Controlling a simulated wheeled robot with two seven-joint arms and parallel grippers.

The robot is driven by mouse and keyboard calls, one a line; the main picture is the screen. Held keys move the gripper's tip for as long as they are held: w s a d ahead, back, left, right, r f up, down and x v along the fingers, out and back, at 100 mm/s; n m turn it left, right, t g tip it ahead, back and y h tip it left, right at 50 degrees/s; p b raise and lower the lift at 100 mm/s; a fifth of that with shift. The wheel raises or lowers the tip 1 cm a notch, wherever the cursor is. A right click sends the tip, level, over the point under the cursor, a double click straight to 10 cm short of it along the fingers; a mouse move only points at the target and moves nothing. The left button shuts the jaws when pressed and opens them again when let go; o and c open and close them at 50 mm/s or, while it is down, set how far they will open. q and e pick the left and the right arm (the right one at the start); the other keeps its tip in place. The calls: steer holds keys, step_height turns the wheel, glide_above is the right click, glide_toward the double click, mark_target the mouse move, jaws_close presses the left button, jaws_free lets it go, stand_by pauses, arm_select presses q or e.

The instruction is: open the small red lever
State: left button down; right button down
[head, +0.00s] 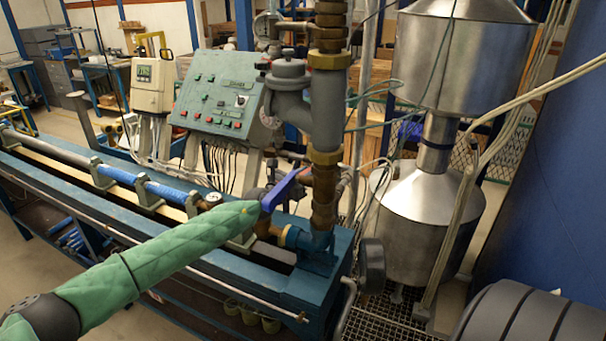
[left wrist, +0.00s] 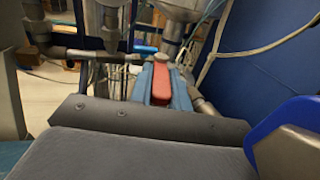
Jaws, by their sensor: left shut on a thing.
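The small red lever (left wrist: 161,84) shows in the middle of the left wrist view as a narrow red bar. The blue fingers of my left gripper (left wrist: 162,94) lie along both sides of it and are shut on it. In the head view my left arm, in a green quilted sleeve, reaches from the lower left to the pipework. Its end is beside a blue handle (head: 284,190) in front of the upright pipe. The gripper's fingertips and the red lever cannot be made out clearly there. My right gripper is in neither view.
A thick upright pipe (head: 327,110) with brass fittings stands just beyond my arm's end. A large metal tank (head: 420,210) stands to its right. A green control panel (head: 218,92) is behind. The blue bench (head: 310,285) runs below my arm.

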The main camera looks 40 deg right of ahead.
arm_select(q)
steer(key=shift+r, duration=0.1)
steer(key=c, duration=1.3)
jaws_free()
